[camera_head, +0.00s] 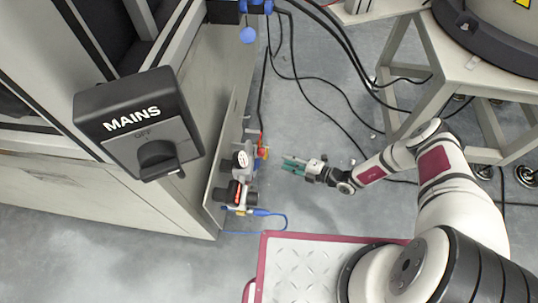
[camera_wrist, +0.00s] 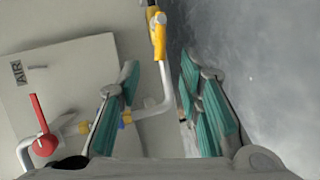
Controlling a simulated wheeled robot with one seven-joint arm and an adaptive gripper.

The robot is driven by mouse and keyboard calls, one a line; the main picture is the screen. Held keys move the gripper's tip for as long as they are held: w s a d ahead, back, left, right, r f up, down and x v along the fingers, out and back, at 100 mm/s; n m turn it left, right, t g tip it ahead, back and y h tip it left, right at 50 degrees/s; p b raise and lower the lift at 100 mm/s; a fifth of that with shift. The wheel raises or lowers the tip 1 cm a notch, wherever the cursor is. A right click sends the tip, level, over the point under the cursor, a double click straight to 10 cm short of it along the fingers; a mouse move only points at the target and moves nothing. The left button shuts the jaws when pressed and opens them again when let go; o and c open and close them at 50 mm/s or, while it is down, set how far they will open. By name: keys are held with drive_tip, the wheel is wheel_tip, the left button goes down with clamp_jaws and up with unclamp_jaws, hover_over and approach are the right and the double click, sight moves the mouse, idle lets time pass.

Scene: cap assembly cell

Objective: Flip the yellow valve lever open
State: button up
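In the wrist view the yellow lever (camera_wrist: 158,38) stands at the top centre, on a grey pipe. My gripper (camera_head: 288,164) is just right of the lever in the head view, with a small gap. In the wrist view my gripper (camera_wrist: 158,70) has its teal fingers spread apart. The lever shows beyond the fingertips, roughly in line with the gap. Nothing is held between the fingers; the pipe shows behind them.
A red lever (camera_wrist: 39,115) and a panel marked AIR (camera_wrist: 62,68) are at left in the wrist view. The MAINS switch box (camera_head: 138,122) is on the cabinet. Black cables (camera_head: 315,100) lie on the floor, and a white stand (camera_head: 400,62) is at right.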

drive_tip(key=b+x, duration=0.3)
drive_tip(key=x, duration=0.6)
drive_tip(key=shift+a, duration=0.2)
drive_tip(key=shift+f, duration=0.1)
clamp_jaws()
